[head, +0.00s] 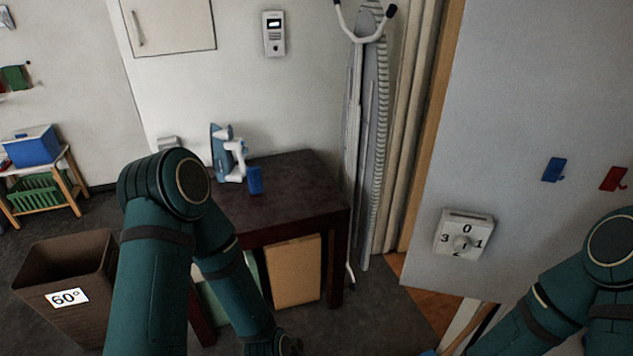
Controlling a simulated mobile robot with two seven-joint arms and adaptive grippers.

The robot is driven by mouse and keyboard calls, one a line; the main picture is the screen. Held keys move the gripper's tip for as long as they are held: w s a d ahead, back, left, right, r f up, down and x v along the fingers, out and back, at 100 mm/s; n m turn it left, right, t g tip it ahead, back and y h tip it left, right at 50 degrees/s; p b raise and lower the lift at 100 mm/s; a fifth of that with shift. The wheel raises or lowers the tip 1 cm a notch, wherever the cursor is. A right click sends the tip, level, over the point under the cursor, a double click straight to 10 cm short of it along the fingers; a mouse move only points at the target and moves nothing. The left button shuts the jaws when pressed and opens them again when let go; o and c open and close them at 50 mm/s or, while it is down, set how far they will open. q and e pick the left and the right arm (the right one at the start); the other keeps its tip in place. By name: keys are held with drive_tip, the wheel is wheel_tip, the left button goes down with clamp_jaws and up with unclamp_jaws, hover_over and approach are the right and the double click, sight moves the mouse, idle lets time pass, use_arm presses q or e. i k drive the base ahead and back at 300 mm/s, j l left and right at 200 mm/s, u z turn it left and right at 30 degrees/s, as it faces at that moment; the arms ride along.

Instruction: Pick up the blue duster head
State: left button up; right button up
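I cannot surely identify the blue duster head. A small blue object (255,181) stands upright on the dark table beside a blue-and-white iron (227,153). A sliver of something blue (428,352) shows at the bottom edge, mostly cut off. My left arm comes in at the lower left and bends down in front of the table; its end leaves the picture at the bottom. My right arm comes in at the lower right and runs down out of the picture. The fingers of both grippers are outside the view.
The dark table (290,190) has boards leaning beneath it. An ironing board (366,140) stands against the wall. A brown bin marked 60° (88,250) is at left. A grey panel at right carries a dial (463,236), a blue hook (553,169) and a red hook (614,179).

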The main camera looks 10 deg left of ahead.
sight(255, 174)
drive_tip(key=i+j+u, duration=0.15)
drive_tip(key=j, duration=0.15)
drive_tip(key=i+j+u, duration=0.2)
drive_tip(key=i+j+z, duration=0.15)
drive_tip(key=i+j, duration=0.7)
drive_tip(key=i, duration=0.05)
